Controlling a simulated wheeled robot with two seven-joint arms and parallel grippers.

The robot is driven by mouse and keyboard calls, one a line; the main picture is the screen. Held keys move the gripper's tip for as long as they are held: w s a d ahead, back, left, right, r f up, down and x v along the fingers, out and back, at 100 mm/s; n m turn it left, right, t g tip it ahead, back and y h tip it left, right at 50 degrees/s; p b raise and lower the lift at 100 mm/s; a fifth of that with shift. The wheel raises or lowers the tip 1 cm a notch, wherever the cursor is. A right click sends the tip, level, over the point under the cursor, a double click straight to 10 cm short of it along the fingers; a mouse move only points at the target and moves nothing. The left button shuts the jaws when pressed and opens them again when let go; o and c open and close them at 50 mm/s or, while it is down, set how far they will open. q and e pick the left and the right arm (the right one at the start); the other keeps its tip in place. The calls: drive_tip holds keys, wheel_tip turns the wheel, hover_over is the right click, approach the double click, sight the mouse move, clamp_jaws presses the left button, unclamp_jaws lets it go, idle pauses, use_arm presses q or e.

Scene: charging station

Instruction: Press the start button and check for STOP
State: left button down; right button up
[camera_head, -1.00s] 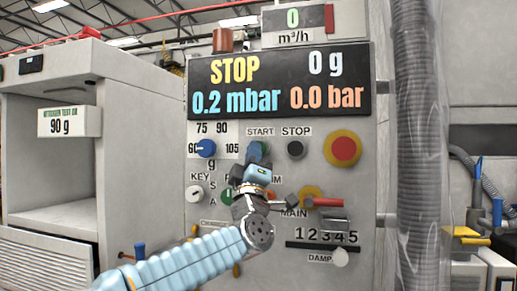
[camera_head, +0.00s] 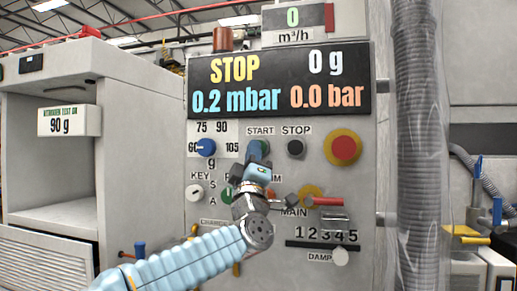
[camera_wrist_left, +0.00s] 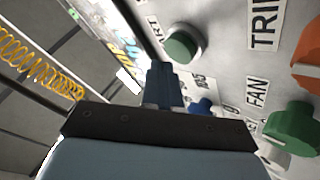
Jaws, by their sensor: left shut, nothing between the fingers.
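The charging station panel has a display (camera_head: 278,83) that reads STOP in yellow, with 0 g, 0.2 mbar and 0.0 bar. The green start button (camera_head: 264,147) is under the START label, partly hidden behind my left gripper (camera_head: 258,162). That gripper is shut and empty, its tip just below and in front of the button in the head view. In the left wrist view the green start button (camera_wrist_left: 184,44) is just beyond the shut fingers (camera_wrist_left: 163,78); I cannot tell whether they touch. My right gripper is not in view.
A black stop button (camera_head: 295,149) and a red emergency button on yellow (camera_head: 343,148) are to the right. A blue selector knob (camera_head: 205,148) is to the left, a key switch (camera_head: 194,193) below it. A thick grey hose (camera_head: 418,150) hangs at the right.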

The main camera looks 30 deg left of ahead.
use_arm(q)
drive_tip(key=shift+w, duration=0.15)
idle(0.7)
drive_tip(key=shift+w+a, duration=0.1)
drive_tip(key=shift+w, duration=0.15)
drive_tip(key=shift+w+a, duration=0.15)
drive_tip(key=shift+w, duration=0.3)
idle(0.6)
idle(0.4)
drive_tip(key=shift+s+d+b, duration=0.25)
drive_tip(key=shift+s+b, duration=0.45)
drive_tip(key=shift+s, duration=0.15)
